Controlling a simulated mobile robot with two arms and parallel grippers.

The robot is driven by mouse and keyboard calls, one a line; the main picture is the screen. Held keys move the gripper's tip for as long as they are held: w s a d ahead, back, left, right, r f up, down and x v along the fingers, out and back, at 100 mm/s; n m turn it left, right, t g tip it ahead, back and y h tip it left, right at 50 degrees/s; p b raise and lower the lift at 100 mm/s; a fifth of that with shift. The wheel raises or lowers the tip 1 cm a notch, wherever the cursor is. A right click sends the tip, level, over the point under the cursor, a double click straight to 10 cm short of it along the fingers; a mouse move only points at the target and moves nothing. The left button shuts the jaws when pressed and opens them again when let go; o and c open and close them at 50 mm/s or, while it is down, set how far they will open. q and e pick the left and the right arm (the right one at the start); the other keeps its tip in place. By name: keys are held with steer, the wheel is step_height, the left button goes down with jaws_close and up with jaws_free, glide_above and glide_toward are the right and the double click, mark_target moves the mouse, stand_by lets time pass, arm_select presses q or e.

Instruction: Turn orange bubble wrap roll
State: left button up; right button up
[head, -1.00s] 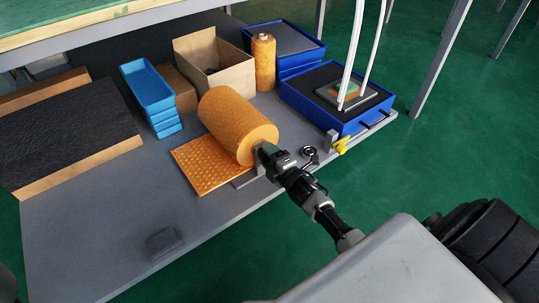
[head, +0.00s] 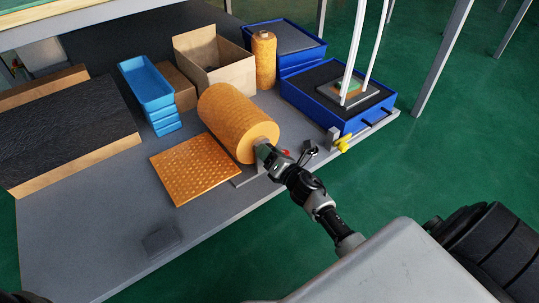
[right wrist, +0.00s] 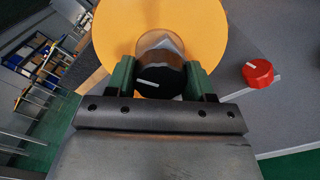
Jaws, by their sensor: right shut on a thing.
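The orange bubble wrap roll (head: 232,115) lies on its side on the grey bench. A flat dimpled orange sheet (head: 192,168) extends from under it to the left. My right gripper (head: 262,150) is at the roll's near end face. In the right wrist view the roll's end (right wrist: 212,35) is ahead, and the green fingers of my right gripper (right wrist: 160,80) are shut on a dark knob (right wrist: 155,84) with a white mark. The knob is at the middle of that end face. My left gripper is not in view.
A red knob (right wrist: 258,73) with a white mark sits to the right in the wrist view. Blue trays (head: 149,88), a cardboard box (head: 225,75) and a blue press base (head: 345,122) stand behind and beside the roll. The front left of the bench (head: 90,215) is mostly clear.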

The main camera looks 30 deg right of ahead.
steer(key=shift+f+n, duration=0.1)
steer(key=shift+n, duration=0.6)
steer(key=o, duration=1.3)
